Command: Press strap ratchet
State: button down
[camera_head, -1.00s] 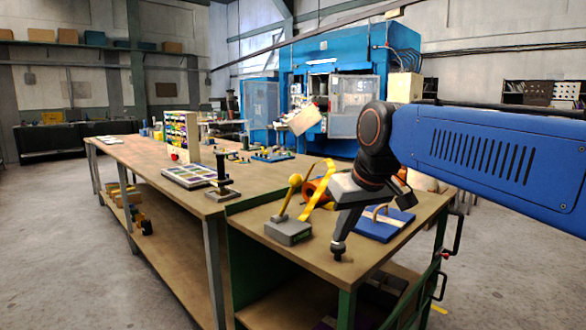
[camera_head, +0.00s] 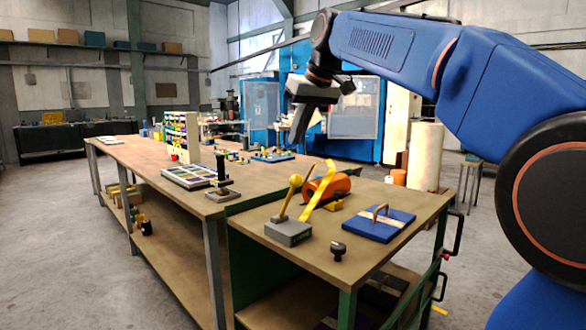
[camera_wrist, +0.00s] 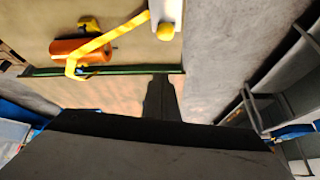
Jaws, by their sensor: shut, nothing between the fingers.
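A yellow strap (camera_head: 317,193) rises beside an orange roll (camera_head: 338,186) on the bench. A grey block (camera_head: 288,232) with a yellow ball-topped lever (camera_head: 290,195) stands just left of it. Which part is the ratchet is not clear to me. The wrist view also shows the orange roll (camera_wrist: 84,50), the strap (camera_wrist: 115,36) across it and the yellow ball (camera_wrist: 165,32). My gripper (camera_head: 295,139) is raised above the bench, pointing down, shut and empty. Its dark fingers also show in the wrist view (camera_wrist: 160,82), apart from the strap and roll.
A black knob (camera_head: 338,250) stands near the bench's front edge. A blue plate with a handle (camera_head: 378,224) lies to the right. A tray of small compartments (camera_head: 190,176) and a dark stand (camera_head: 222,185) are on the left bench.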

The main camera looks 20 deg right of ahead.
jog(key=shift+w, duration=0.1)
dwell(0.3)
jog(key=x, duration=1)
jog(key=shift+s+d+f, duration=0.1)
jog(key=shift+s+d, duration=0.1)
jog(key=shift+s, duration=0.45)
jog(key=shift+s+d+f, duration=0.1)
jog(key=shift+s+d, duration=0.1)
jog(key=shift+s, duration=0.45)
jog(key=shift+s+d+f, duration=0.15)
jog(key=shift+s+d, duration=0.05)
jog(key=shift+s, duration=0.45)
